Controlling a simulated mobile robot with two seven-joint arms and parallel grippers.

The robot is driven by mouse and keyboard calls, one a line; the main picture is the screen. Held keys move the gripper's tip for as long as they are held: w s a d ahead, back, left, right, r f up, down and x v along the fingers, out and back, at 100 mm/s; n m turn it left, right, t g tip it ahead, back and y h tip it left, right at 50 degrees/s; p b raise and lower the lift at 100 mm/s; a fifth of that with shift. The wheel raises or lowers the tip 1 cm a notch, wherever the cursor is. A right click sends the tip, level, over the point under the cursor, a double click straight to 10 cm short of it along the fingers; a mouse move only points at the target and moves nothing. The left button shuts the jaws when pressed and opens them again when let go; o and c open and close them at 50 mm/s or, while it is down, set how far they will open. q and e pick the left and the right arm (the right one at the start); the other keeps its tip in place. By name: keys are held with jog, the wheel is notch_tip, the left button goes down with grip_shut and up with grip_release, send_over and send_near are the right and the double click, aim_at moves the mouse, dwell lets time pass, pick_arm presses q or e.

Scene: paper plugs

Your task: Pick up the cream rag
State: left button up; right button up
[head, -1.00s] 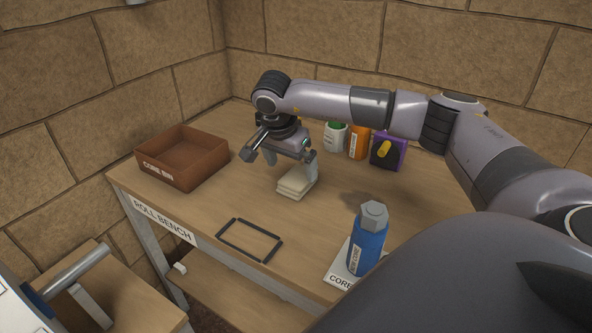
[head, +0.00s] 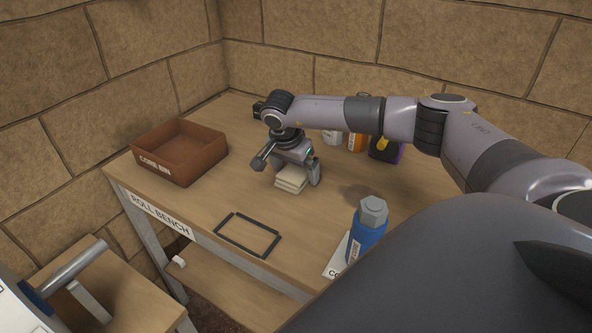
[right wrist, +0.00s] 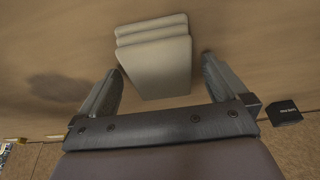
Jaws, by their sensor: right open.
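The cream rag (head: 291,180) is a folded, layered cloth lying on the bench top, left of the blue bottle. In the right wrist view the rag (right wrist: 154,58) lies ahead of and between the two fingers. In the right wrist view the open fingers of the right gripper (right wrist: 160,75) stand to either side of the rag's near end, with gaps. Whether they reach down to the bench is unclear. My left gripper is not in view.
A brown core bin (head: 180,152) stands at the bench's left. A black rectangular outline (head: 247,235) marks the front. White, orange and purple containers (head: 384,149) stand behind my right arm.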

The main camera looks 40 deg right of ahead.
aim_at(295, 171)
jog(key=c, duration=1.1)
jog(key=shift+r, duration=0.15)
notch_tip(295, 171, up, 20)
jog(key=shift+o, duration=1)
jog(key=shift+c, duration=0.5)
